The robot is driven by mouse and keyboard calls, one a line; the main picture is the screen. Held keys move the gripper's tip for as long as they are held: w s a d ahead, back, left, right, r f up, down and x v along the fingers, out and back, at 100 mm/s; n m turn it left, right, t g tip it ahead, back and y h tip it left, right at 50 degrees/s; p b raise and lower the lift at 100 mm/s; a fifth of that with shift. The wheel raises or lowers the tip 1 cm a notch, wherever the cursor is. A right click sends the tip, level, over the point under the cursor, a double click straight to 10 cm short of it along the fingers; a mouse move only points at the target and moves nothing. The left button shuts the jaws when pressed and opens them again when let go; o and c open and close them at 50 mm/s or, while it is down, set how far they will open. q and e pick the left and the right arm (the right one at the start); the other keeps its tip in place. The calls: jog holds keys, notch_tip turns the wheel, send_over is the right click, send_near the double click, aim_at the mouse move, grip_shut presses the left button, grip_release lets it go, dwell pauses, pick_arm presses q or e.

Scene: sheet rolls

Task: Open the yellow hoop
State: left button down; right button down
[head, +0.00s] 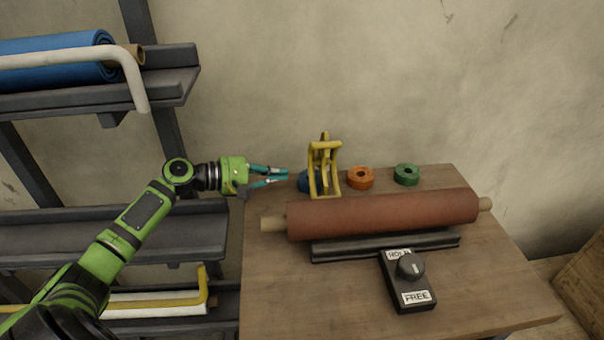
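The yellow hoop (160,303) is a bent bar at the lower left. It runs along a white roll (155,311) on the low shelf, and its right end turns upward. Its left part is hidden behind my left arm. My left gripper (286,175) has teal fingers that stand apart with nothing between them. It is well above and to the right of the hoop, over the table's back left corner, pointing right toward a yellow frame (335,170) and a blue ring (305,182). My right gripper is out of view.
A brown roll (380,214) lies on a dark cradle (385,247) on the wooden table (470,295). A knob box (410,282) marked HOLD and FREE stands in front. Orange (360,184) and green (406,179) rings sit behind. A white hoop (138,85) crosses a blue roll (60,66) on the upper shelf.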

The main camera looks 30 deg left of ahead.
aim_at(301, 193)
pick_arm(q)
jog(key=x, duration=0.4)
jog(key=shift+w+d, duration=0.2)
jog(key=shift+w, duration=0.1)
jog(key=shift+w+d+f, duration=0.3)
jog(key=shift+w+d, duration=0.15)
jog(key=shift+w, duration=0.05)
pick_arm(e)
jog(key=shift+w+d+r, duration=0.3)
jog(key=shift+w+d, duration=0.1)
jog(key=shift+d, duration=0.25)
pick_arm(q)
jog(key=shift+s+d+r+m+t, duration=0.1)
jog(key=shift+r+m+t, duration=0.15)
jog(key=shift+r+m, duration=0.25)
jog(key=shift+s+d+r+m+t, duration=0.1)
jog(key=shift+r+m+t, duration=0.15)
jog(key=shift+r+m, duration=0.25)
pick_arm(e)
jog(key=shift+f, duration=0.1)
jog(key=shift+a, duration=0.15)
